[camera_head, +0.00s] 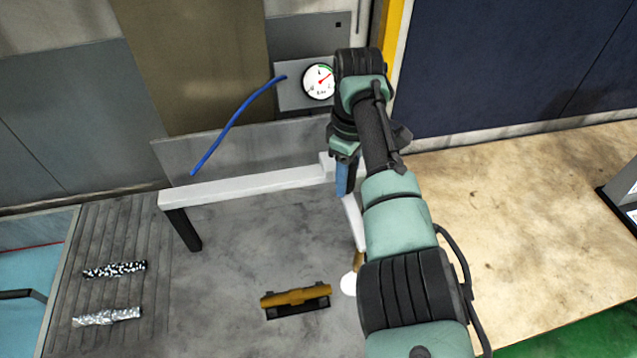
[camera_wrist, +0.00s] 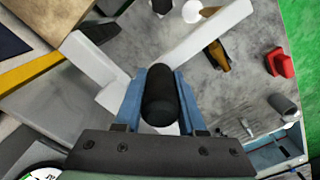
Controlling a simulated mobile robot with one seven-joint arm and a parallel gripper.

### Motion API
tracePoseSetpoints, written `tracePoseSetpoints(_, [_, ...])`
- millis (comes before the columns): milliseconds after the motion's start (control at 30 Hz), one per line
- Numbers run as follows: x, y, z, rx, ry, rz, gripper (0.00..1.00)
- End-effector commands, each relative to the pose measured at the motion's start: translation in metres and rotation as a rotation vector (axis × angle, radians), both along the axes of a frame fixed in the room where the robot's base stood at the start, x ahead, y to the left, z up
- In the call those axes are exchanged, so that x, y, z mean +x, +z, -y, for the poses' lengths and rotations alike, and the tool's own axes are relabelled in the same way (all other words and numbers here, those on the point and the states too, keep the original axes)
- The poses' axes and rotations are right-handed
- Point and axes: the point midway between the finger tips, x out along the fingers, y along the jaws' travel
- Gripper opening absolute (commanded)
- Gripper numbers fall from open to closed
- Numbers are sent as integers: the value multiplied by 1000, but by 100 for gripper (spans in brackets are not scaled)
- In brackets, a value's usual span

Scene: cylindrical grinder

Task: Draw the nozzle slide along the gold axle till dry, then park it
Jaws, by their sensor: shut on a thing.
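My gripper (camera_wrist: 160,100) has its blue fingers closed on the sides of a black rounded grip (camera_wrist: 161,98). This seems to be the nozzle slide's handle, by a white block (camera_wrist: 113,94) on the white rail (camera_wrist: 205,42). In the head view my gripper (camera_head: 345,180) is at the right end of the rail (camera_head: 250,185), and my arm hides the grip. The gold axle (camera_head: 283,299) lies in a dark cradle on the grey table, in front of the rail. It also shows in the wrist view (camera_wrist: 218,56). I cannot tell whether the axle is wet.
A round gauge (camera_head: 318,82) and a blue hose (camera_head: 232,122) are behind the rail. Two speckled rods (camera_head: 115,269) (camera_head: 107,316) lie on the grooved left part of the table. A white ball (camera_head: 348,284) is beside my arm. A red object (camera_wrist: 280,64) shows in the wrist view.

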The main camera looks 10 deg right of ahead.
Motion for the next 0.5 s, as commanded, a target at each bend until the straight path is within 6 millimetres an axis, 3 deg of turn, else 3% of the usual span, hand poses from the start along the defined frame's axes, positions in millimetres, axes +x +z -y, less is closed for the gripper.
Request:
tracePoseSetpoints(167, [0, 1, 10, 0, -3, 1, 0])
tracePoseSetpoints(500, [0, 1, 11, 1, -2, 4, 0])
